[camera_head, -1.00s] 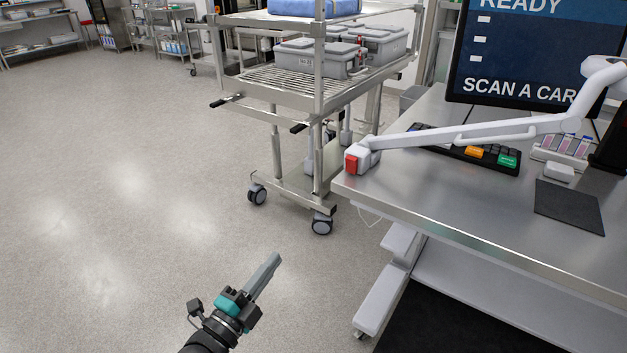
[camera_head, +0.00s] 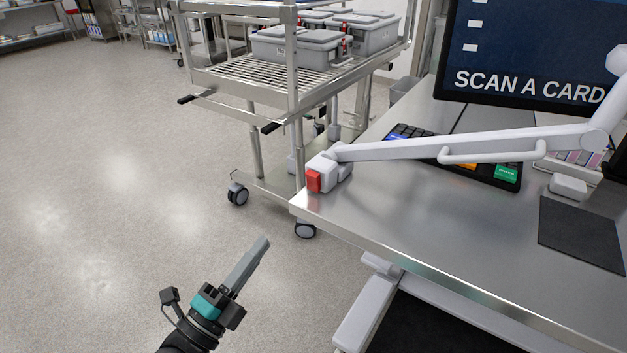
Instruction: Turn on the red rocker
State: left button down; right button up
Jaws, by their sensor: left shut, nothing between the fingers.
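The red rocker (camera_head: 313,181) is on the end of a small white housing (camera_head: 327,171) at the near left corner of the steel table, at the tip of a white jointed arm. My left gripper (camera_head: 262,244) is shut and empty. It is low and to the left of the table corner, over the floor in the picture, and apart from the rocker. Its fingers point up and to the right. My right gripper is not in view.
The white jointed arm (camera_head: 480,145) stretches across the steel table (camera_head: 430,220), in front of a keyboard (camera_head: 505,176) and below a screen reading "SCAN A CARD" (camera_head: 530,50). A wheeled cart (camera_head: 255,82) with grey bins stands behind the corner. The floor at left is clear.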

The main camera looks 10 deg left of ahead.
pick_arm(q)
jog(key=b, duration=0.2)
send_near(310, 178)
jog(key=x, duration=0.5)
jog(key=shift+d, duration=0.1)
jog(key=shift+x, duration=0.9)
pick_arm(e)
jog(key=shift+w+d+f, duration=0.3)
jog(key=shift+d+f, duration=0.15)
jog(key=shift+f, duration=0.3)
pick_arm(q)
jog(key=shift+r, duration=0.1)
